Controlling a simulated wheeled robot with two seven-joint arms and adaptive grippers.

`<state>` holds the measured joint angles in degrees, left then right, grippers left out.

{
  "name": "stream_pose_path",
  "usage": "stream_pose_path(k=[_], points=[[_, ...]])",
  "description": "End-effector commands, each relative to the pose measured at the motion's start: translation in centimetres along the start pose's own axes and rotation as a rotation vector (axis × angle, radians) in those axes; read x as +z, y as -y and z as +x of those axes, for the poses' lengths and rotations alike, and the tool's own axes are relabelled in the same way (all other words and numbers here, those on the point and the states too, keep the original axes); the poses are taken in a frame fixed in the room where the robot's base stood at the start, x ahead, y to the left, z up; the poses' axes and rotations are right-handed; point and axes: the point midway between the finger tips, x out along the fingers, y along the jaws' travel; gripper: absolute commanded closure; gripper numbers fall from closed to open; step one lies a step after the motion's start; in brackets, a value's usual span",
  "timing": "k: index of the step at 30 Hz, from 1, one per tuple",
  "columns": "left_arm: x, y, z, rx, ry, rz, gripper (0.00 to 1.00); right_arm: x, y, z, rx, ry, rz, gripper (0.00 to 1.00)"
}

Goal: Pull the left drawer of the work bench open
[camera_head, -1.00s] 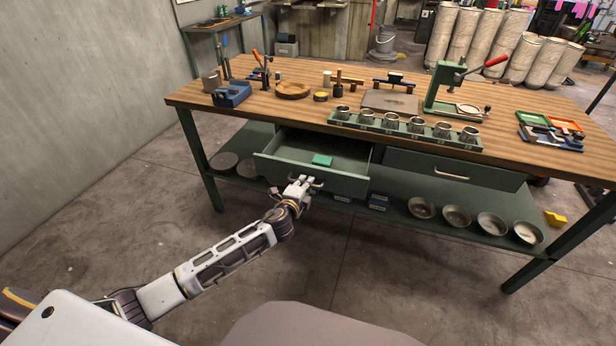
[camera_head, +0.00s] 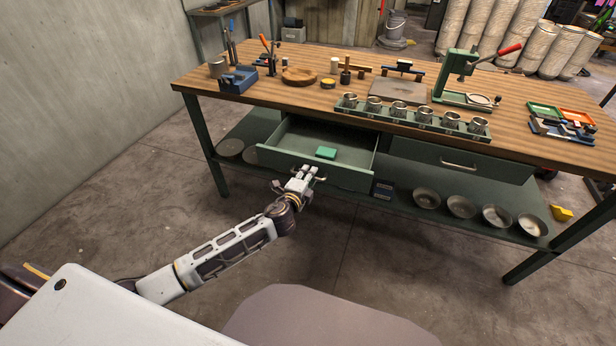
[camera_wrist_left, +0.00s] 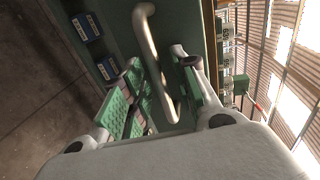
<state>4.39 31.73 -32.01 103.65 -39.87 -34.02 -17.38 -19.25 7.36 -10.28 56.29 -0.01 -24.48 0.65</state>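The left drawer (camera_head: 352,179) of the work bench stands well out from under the top, its inside showing with a small green block (camera_head: 326,153) in it. My left gripper (camera_head: 308,172) is at the drawer front. The fingers partly cover the handle. My right gripper is not in view.
The bench top (camera_head: 300,96) carries a green rack of cups (camera_head: 410,117) and a green press (camera_head: 465,78). The right drawer (camera_head: 470,165) is closed. Several bowls (camera_head: 461,207) lie on the lower shelf. The floor before the bench is clear.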

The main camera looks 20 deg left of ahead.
Motion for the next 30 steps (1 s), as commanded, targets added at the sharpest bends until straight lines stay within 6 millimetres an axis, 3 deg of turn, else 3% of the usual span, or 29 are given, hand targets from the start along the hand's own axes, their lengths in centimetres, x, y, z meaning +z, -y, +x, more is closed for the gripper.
stream_pose_path(k=[14,30], points=[[0.0,0.0,-0.3,-0.001,0.0,0.0,0.68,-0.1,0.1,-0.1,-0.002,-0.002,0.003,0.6],[0.0,-0.1,-4.4,0.0,0.0,0.001,0.68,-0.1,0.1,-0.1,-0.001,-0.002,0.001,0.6]])
